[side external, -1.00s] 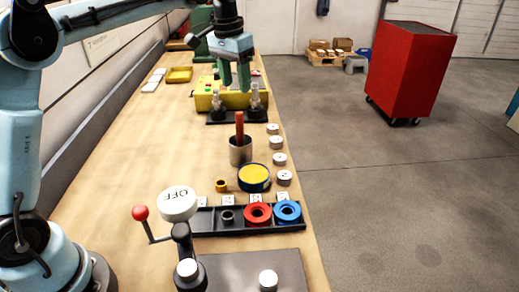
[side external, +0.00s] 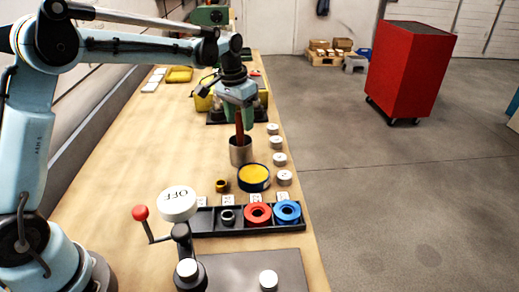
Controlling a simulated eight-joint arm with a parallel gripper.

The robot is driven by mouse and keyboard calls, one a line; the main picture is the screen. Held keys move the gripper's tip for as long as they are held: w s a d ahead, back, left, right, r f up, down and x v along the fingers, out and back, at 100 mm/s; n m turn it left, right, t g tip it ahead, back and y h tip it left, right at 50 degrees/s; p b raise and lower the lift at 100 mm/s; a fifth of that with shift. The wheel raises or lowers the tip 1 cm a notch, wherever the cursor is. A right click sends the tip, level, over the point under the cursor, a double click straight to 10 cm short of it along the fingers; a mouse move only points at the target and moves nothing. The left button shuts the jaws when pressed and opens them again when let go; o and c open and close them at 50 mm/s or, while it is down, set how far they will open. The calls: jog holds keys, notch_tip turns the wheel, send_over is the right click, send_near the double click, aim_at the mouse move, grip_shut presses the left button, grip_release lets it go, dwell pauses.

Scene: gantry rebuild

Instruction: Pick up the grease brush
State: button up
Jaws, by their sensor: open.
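The grease brush (side external: 239,127) stands upright in a metal cup (side external: 241,152), its reddish-brown handle sticking up above the rim. Its bristle end is hidden inside the cup. My gripper (side external: 238,115) points down at the top of the handle. I cannot tell whether either finger touches the handle.
A round tin with a yellow top (side external: 254,177) stands close in front of the cup. Several white discs (side external: 280,159) line the bench's right edge. A black tray (side external: 243,229) with coloured rings lies nearer. Bare bench (side external: 150,150) is left of the cup.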

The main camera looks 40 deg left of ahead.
jog(key=shift+f, duration=0.5)
grip_shut()
jog(key=shift+r, duration=0.1)
